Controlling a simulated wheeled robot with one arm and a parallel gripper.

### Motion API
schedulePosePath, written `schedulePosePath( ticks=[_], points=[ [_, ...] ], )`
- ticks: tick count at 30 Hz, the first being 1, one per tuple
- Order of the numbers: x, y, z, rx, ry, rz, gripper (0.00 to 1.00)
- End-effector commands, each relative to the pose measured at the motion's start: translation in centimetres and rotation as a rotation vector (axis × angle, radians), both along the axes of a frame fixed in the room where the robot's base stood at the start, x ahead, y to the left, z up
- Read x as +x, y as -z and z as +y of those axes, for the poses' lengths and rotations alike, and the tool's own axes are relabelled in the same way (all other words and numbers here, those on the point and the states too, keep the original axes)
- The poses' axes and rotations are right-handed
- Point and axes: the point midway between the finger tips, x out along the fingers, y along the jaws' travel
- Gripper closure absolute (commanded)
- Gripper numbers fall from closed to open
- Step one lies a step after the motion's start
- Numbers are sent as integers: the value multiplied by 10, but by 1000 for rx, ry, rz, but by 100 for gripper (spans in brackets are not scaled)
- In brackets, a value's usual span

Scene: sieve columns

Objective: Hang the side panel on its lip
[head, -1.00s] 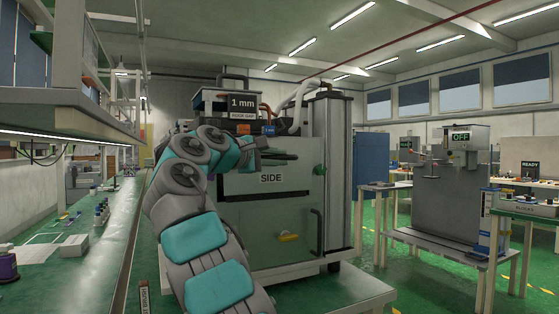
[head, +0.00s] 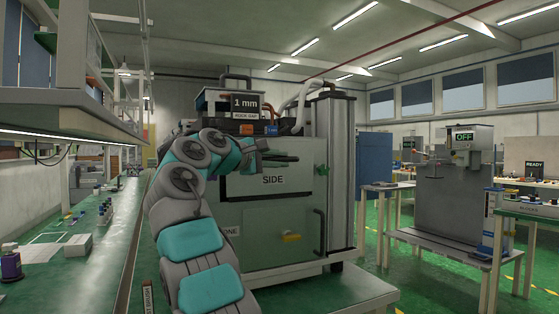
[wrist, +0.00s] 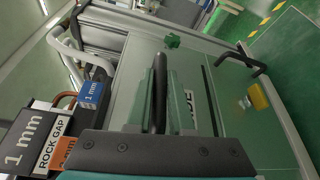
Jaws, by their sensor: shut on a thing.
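The side panel (head: 245,186) is a flat grey-green plate marked SIDE, upright in front of the upper part of the machine's face in the head view. In the wrist view its face (wrist: 203,128) shows with part of the label, and a dark line runs along its lower edge. My gripper (head: 285,158) is at the panel's top. In the wrist view my gripper (wrist: 172,100) is shut on the panel's black bar handle (wrist: 160,75). The lip is not clearly visible, and I cannot tell whether the panel touches it.
The machine (head: 340,180) has a green knob (head: 323,170), a black door handle (head: 318,232) and a yellow latch (head: 291,238). A 1 mm rock gap box (head: 245,104) sits on top.

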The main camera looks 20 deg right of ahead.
Motion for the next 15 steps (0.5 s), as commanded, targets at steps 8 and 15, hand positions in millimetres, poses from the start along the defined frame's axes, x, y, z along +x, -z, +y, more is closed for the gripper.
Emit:
schedulePosePath(
  ticks=[8, 15],
  points=[
    [1, 1, 1, -2, -2, 0, 100],
    [0, 5, 1, -1, -3, -2, 100]
  ],
)
